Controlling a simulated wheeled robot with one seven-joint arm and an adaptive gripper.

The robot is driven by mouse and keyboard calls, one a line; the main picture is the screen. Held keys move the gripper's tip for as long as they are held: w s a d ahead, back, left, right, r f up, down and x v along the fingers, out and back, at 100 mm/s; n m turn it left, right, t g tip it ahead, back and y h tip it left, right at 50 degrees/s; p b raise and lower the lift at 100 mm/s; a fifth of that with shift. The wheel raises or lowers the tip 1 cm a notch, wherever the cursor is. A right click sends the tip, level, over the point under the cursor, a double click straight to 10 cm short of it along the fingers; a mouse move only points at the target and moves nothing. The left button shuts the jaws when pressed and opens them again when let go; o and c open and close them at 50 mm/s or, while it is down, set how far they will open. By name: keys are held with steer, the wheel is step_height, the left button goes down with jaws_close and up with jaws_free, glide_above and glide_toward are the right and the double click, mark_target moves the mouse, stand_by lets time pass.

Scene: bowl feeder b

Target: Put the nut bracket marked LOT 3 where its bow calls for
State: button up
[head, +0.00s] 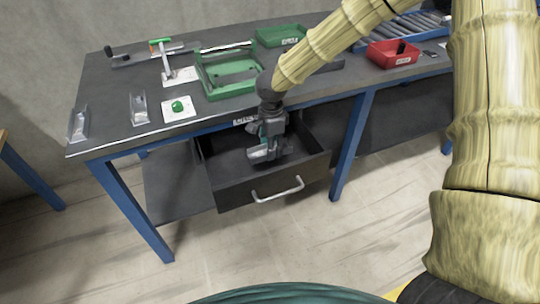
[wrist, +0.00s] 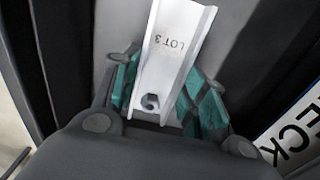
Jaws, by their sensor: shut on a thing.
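The nut bracket marked LOT 3 (wrist: 168,70) is a pale silver channel with raised side walls and a dark nut at its lower end in the wrist view. My gripper (wrist: 165,100) is shut on it, with teal finger pads on both sides. In the head view, my gripper (head: 267,150) points down at the open drawer (head: 262,192) under the bench. The bracket there is small and mostly hidden by the fingers. I cannot tell whether it touches the drawer floor. Any bow in the bracket is not clear from these views.
Two other silver brackets (head: 79,124) (head: 139,108) lie on the bench (head: 110,85) at left. A green button (head: 178,106), a green-handled device (head: 162,60), a green frame (head: 232,72), a green bin (head: 281,36) and a red bin (head: 392,54) also stand there. A label ending "ECK" (wrist: 292,135) shows beside my gripper.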

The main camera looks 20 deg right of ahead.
steer(key=shift+f, duration=1.95)
steer(key=shift+f, duration=0.15)
steer(key=o, duration=1.2)
step_height(320, 180, up, 12)
steer(key=shift+r+p, duration=0.15)
steer(key=shift+p, duration=0.25)
